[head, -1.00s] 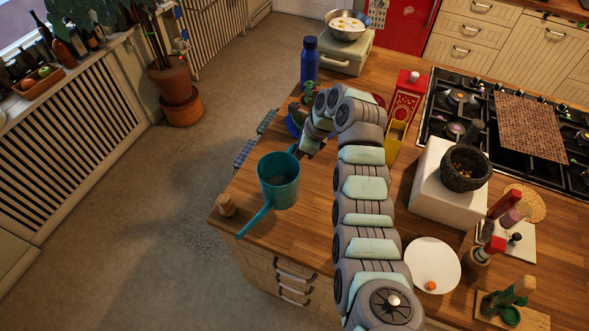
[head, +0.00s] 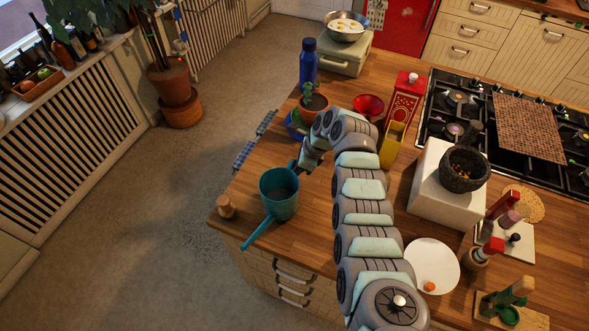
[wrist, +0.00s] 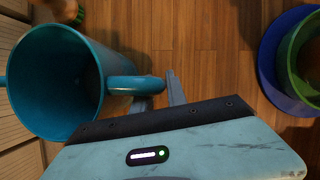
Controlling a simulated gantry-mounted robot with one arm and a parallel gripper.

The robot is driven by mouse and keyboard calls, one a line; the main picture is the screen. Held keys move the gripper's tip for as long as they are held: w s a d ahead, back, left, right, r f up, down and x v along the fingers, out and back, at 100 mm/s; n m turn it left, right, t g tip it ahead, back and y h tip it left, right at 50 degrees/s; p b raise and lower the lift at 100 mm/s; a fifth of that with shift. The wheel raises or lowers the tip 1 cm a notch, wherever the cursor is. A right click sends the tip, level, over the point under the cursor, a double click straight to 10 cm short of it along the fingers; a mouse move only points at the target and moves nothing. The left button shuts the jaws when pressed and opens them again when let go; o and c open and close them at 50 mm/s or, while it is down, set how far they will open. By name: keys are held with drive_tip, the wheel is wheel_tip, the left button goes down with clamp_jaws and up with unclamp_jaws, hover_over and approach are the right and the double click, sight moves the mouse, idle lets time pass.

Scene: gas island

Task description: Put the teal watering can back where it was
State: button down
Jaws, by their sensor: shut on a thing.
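The teal watering can (head: 279,196) is upright at the near left corner of the wooden island, its spout pointing toward the front edge. In the wrist view the can (wrist: 58,80) fills the left side, its open top facing the camera. My gripper (wrist: 160,90) is shut on the can's handle (wrist: 135,84). In the head view my gripper (head: 297,168) is partly hidden by my own arm at the can's upper right. I cannot tell whether the can's base touches the wood.
A potted plant (head: 313,103), a blue bottle (head: 308,62) and a red bowl (head: 368,106) stand farther back. A blue dish (wrist: 270,60) shows at right in the wrist view. A small wooden object (head: 226,206) stands left of the can. Bare wood (head: 310,232) lies right of it.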

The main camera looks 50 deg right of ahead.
drive_tip(key=c, duration=1.3)
unclamp_jaws()
drive_tip(key=v, duration=1.2)
drive_tip(key=shift+r+b, duration=0.15)
drive_tip(key=shift+b, duration=0.2)
